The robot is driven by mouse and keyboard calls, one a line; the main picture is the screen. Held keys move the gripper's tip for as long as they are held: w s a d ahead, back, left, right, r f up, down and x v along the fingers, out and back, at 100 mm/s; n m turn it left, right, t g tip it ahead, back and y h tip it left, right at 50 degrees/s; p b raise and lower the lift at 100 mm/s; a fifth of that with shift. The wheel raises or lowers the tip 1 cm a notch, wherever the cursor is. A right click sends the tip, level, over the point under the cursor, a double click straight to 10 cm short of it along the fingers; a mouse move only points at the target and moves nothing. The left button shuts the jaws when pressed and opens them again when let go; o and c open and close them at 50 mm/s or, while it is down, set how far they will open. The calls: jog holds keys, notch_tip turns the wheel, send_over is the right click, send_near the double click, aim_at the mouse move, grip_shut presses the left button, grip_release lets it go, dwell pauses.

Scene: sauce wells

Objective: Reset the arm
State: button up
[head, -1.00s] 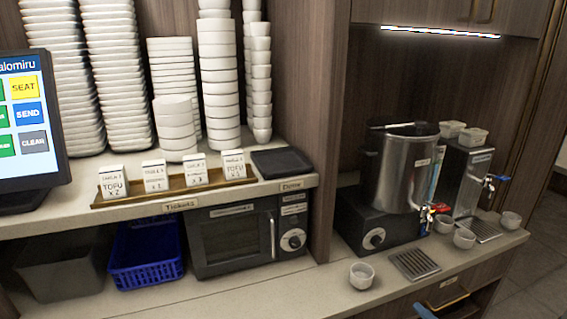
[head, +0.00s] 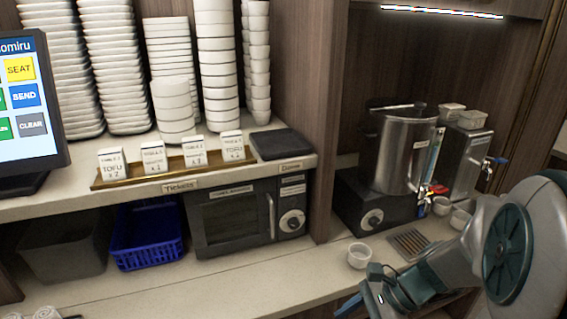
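My arm comes in from the right edge in the head view, in front of the right counter, as a pale grey link with a large dark teal disc. It narrows down and leftward to a dark end piece, where my gripper (head: 378,298) is partly in view near the bottom edge. Its fingertips are not clearly shown, so I cannot tell whether it is open or shut, or whether it holds anything. The arm hides the counter's right end and part of the area below it.
A small white cup (head: 359,256) stands on the counter just above the gripper, beside a drip grate (head: 408,243). Behind are a steel pot (head: 400,155) and a dispenser (head: 462,160). Left are a microwave (head: 232,222), blue basket (head: 146,240), ticket rail (head: 172,179) and screen (head: 25,110).

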notch_tip(320, 180, up, 8)
jog(key=s+d+n+t+h, duration=0.2)
jog(key=n+h, duration=0.6)
jog(key=n, duration=0.9)
jog(key=shift+s+t, duration=0.35)
jog(key=shift+t, duration=0.55)
